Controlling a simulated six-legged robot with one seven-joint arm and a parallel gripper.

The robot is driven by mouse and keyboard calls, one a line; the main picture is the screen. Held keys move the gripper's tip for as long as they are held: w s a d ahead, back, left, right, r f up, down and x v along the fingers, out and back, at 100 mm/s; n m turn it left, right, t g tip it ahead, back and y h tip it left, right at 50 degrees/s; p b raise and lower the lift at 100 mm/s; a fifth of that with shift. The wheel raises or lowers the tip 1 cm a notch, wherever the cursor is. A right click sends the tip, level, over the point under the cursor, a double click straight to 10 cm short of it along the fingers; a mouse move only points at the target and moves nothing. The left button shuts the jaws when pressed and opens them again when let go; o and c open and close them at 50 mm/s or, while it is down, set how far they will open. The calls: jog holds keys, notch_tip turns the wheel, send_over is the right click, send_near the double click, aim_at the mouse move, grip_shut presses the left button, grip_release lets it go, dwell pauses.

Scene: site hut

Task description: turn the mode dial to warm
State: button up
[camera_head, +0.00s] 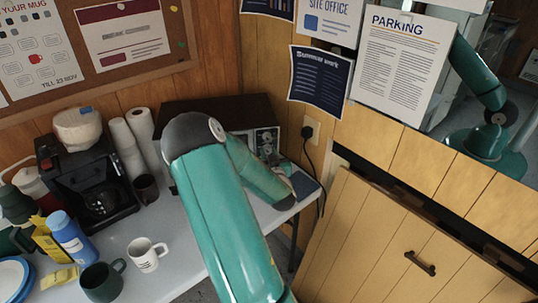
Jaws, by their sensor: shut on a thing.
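A dark countertop oven (222,108) stands at the back of the table, against the wood wall. Its light control panel (267,141) faces me at the right end and carries small round dials. They are too small for me to read their marks or tell which is the mode dial. My teal arm reaches up in front of the oven and bends down to the right, covering much of the oven front and the lower panel. The fingers of my gripper are hidden behind the arm, so their contact with a dial does not show.
A black coffee machine (88,178), paper rolls (124,146), a dark mug (146,189), a white mug (148,254), a green mug (102,282) and a blue-capped bottle (70,238) crowd the table's left. A wall socket (311,129) and a wooden door (400,255) are right.

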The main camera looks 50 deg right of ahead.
jog(key=n, duration=0.4)
jog(key=shift+n, duration=2.5)
jog(key=o, duration=1)
jog(key=shift+s+a, duration=0.1)
jog(key=v, duration=1.3)
jog(key=shift+s+a, duration=0.2)
jog(key=shift+s, duration=0.05)
